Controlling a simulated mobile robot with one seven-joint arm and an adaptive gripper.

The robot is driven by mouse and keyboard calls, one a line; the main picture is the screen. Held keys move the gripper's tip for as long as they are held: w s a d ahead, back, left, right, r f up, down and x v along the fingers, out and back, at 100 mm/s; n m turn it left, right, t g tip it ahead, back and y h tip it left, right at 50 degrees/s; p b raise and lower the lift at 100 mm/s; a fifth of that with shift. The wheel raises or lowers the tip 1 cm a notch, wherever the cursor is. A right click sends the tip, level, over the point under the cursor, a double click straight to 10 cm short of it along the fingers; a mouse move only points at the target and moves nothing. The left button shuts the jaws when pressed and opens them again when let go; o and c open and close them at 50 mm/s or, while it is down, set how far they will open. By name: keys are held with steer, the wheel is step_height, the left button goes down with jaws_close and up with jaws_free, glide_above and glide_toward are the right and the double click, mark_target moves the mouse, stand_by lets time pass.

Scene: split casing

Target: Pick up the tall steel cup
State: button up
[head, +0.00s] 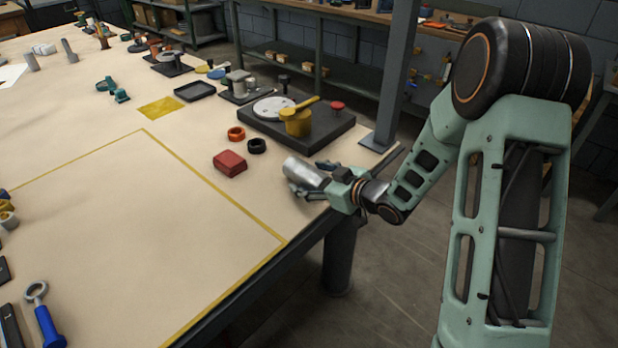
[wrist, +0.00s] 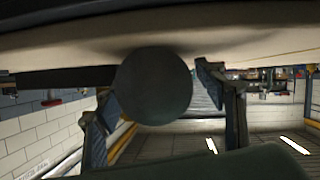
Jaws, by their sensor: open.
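A silver, tall steel cup (head: 303,171) is near the table's right edge and looks tilted or lying in the head view. My gripper (head: 309,178) is around it, with one dark finger on each side. In the wrist view, a dark round end (wrist: 153,88), probably the cup's, fills the middle between the two fingers of my gripper (wrist: 155,84). The fingers stand apart, with a visible gap on the right side of the round shape. Whether the left finger touches it I cannot tell.
A red block (head: 230,163), an orange ring (head: 236,133) and a black ring (head: 257,146) lie close by. A dark slab (head: 335,137) bearing a yellow pot (head: 296,122) is behind the cup. The yellow-outlined table area (head: 140,235) is largely clear.

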steer(key=shift+c, duration=0.2)
steer(key=c, duration=1.4)
steer(key=shift+r, duration=0.15)
